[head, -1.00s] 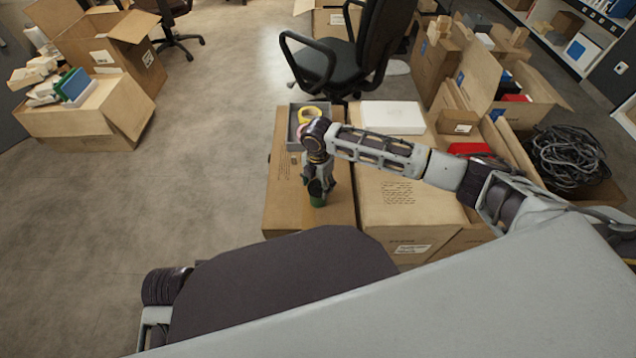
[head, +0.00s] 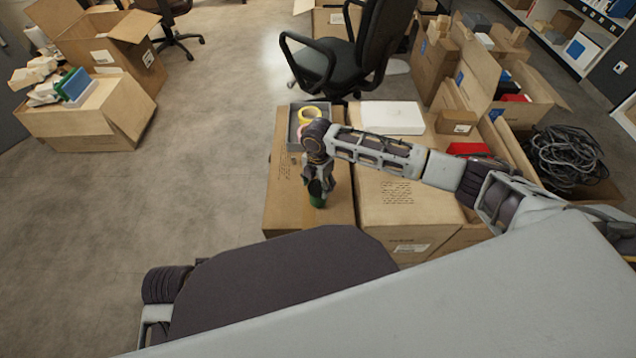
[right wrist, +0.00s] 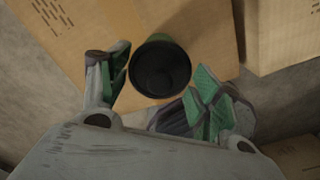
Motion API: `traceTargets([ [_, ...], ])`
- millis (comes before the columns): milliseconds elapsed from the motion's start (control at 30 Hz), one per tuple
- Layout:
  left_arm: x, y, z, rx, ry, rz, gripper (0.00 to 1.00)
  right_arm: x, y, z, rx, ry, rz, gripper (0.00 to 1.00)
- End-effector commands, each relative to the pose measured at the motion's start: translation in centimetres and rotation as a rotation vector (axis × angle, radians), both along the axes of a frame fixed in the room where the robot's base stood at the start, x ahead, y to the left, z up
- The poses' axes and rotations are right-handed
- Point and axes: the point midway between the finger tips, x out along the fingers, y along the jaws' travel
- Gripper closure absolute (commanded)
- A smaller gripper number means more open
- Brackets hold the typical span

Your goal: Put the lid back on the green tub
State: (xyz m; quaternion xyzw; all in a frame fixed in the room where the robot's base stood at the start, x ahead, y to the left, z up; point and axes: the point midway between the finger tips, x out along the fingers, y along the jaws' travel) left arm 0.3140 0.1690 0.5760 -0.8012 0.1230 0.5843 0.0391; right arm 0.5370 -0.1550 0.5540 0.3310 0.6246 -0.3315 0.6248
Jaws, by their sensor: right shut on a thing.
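The green tub (head: 317,201) stands on the closed carton in the middle of the head view, below my right gripper (head: 316,188). In the right wrist view, a dark round piece with a raised rim, which looks like the lid (right wrist: 161,70), lies between the green-padded fingers of my right gripper (right wrist: 163,82). A strip of the green tub (right wrist: 165,40) shows behind its upper edge. The fingers are shut on the lid. Whether the lid touches the tub's rim, I cannot tell. My left gripper is not in view.
A grey tray (head: 294,125) with a yellow tape roll (head: 312,114) lies behind the gripper on the same carton (head: 283,190). A larger carton (head: 400,210) with a white box (head: 392,117) adjoins on the right. Open floor lies left.

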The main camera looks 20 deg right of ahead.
Motion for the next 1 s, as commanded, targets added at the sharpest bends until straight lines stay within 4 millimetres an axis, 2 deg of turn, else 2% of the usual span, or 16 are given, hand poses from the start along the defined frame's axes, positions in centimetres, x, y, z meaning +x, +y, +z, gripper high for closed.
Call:
traceTargets([
  [1000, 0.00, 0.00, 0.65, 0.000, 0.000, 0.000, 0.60, -0.01, 0.04, -0.15, 0.001, 0.001, 0.000, 0.45],
])
